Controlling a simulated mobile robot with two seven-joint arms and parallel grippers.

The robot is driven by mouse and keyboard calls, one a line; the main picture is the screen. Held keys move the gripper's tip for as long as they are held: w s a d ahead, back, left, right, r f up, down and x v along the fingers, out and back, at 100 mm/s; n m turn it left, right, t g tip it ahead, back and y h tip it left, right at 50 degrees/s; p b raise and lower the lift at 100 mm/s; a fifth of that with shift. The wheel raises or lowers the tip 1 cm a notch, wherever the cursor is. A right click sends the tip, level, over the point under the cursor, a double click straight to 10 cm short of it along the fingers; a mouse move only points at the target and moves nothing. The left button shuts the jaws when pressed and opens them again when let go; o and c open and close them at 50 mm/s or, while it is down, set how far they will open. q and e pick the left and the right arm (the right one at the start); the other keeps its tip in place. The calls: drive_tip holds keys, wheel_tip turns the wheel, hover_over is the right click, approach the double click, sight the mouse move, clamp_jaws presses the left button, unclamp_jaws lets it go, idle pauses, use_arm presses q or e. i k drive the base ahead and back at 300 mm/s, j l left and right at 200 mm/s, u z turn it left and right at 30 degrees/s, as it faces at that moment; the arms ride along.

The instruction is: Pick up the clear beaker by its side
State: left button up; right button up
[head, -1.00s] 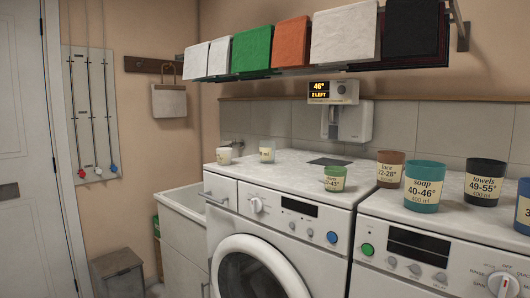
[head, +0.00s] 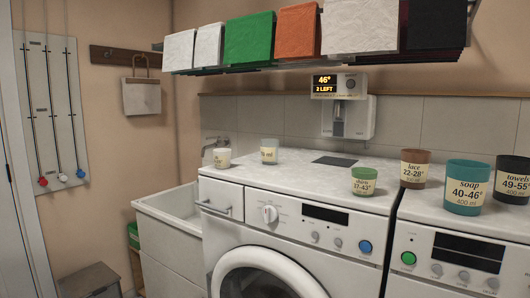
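A pale, greyish beaker (head: 269,150) with a cream label stands upright at the back left of the left washing machine's top; it looks like the clear one, though it is small here. A white beaker (head: 222,158) with a cream label stands to its left, near the machine's left edge. A green beaker (head: 365,181) stands to the right, near the front edge. Neither of my grippers is in view.
Brown (head: 415,168), teal (head: 467,187) and dark (head: 513,180) beakers stand on the right machine. A dispenser (head: 347,117) reading 46° hangs on the wall behind. A shelf (head: 330,63) with folded cloths overhangs. A sink (head: 168,213) adjoins the left machine.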

sight(269, 147)
drive_tip(key=i+j+z, duration=0.1)
drive_tip(key=j, duration=0.35)
drive_tip(key=i+j+z, duration=0.1)
drive_tip(key=j, duration=0.35)
drive_tip(key=i+j+z, duration=0.1)
drive_tip(key=i+j, duration=0.15)
drive_tip(key=j, duration=0.25)
drive_tip(key=i+j+z, duration=0.1)
drive_tip(key=j, duration=0.4)
drive_tip(key=i+j+z, duration=0.1)
drive_tip(key=j, duration=0.4)
